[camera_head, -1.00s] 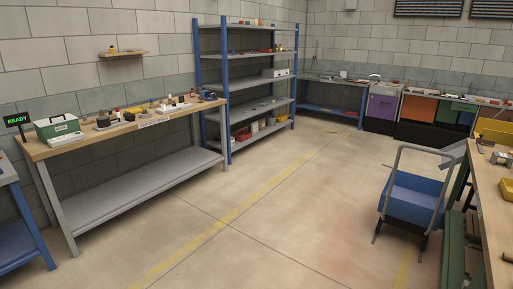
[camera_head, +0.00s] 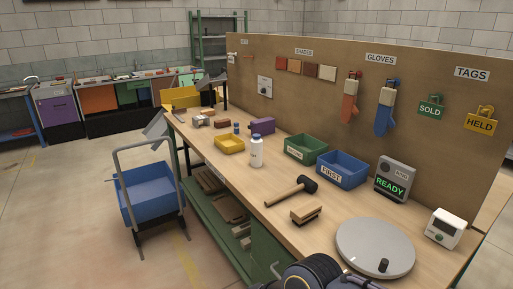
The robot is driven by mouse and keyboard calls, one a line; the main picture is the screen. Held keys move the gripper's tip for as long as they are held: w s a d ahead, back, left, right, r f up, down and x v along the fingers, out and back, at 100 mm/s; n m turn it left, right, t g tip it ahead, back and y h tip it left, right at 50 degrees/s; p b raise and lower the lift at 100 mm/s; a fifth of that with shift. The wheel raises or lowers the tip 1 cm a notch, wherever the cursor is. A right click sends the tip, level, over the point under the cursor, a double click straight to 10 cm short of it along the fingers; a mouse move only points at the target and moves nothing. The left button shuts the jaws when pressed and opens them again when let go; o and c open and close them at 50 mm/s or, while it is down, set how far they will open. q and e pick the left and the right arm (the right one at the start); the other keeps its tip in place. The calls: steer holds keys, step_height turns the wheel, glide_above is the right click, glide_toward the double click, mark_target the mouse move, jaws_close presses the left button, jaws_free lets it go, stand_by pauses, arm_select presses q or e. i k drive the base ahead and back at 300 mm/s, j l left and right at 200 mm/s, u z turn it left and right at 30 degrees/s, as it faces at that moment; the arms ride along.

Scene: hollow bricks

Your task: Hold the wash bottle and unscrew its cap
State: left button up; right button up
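A white bottle (camera_head: 256,153), which looks like the wash bottle, stands upright on the wooden workbench (camera_head: 228,172). The bottle stands between the yellow tray and the green bin. Neither of my grippers shows in the head view, and nothing touches the bottle.
A yellow tray (camera_head: 229,145), a small blue bottle (camera_head: 236,128), a purple box (camera_head: 262,126), a green bin (camera_head: 305,146) and a blue bin (camera_head: 342,168) stand near it. A mallet (camera_head: 293,191), brush (camera_head: 306,214) and round grey plate (camera_head: 375,248) lie nearer. A blue cart (camera_head: 152,207) stands left.

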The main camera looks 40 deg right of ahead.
mark_target(255, 145)
steer(key=i+z, duration=0.35)
steer(key=i+j+z, duration=0.1)
steer(key=i+z, duration=0.2)
steer(key=i, duration=0.3)
steer(key=i+j+z, duration=0.2)
steer(key=i+z, duration=0.15)
steer(key=i, duration=0.1)
